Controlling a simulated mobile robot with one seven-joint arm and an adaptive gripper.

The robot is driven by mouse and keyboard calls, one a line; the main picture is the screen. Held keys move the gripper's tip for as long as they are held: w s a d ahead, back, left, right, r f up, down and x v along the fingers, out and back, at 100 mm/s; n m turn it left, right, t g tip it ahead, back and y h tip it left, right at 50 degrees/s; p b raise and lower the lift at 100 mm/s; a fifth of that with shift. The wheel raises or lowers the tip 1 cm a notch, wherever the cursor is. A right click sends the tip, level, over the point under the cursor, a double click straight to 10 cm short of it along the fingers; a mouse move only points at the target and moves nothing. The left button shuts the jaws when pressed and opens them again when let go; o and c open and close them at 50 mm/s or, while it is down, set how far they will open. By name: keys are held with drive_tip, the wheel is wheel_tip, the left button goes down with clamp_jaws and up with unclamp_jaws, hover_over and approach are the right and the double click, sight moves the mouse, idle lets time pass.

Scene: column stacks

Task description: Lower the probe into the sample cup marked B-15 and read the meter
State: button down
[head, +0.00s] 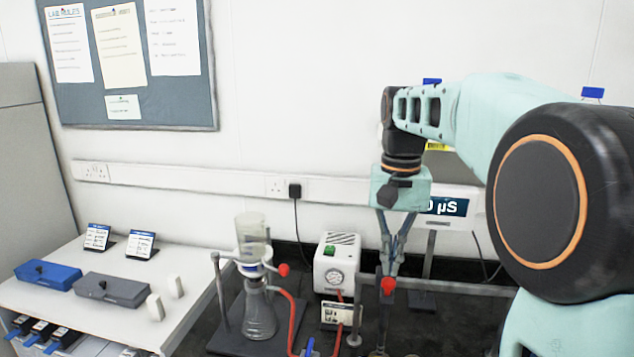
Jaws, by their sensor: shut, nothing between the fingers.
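The meter (460,207) is a pale box on a stand at the back, right of centre. My arm covers its left part, and the visible end of its display reads "0 µS". My gripper (388,272) hangs pointing down in front of the meter, with its fingers shut and nothing held. A red knob (388,286) shows right at the fingertips; I cannot tell whether they touch. I cannot make out the probe or any cup marked B-15.
A white bench (75,258) at left holds a blue box (47,275) and a grey box (110,289). My arm fills the right side.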

sight(389, 280)
drive_tip(key=shift+f+b, duration=2.3)
drive_tip(key=shift+f, duration=1.3)
wheel_tip(389, 280, up, 7)
drive_tip(key=p, duration=0.7)
drive_tip(key=shift+r, duration=0.15)
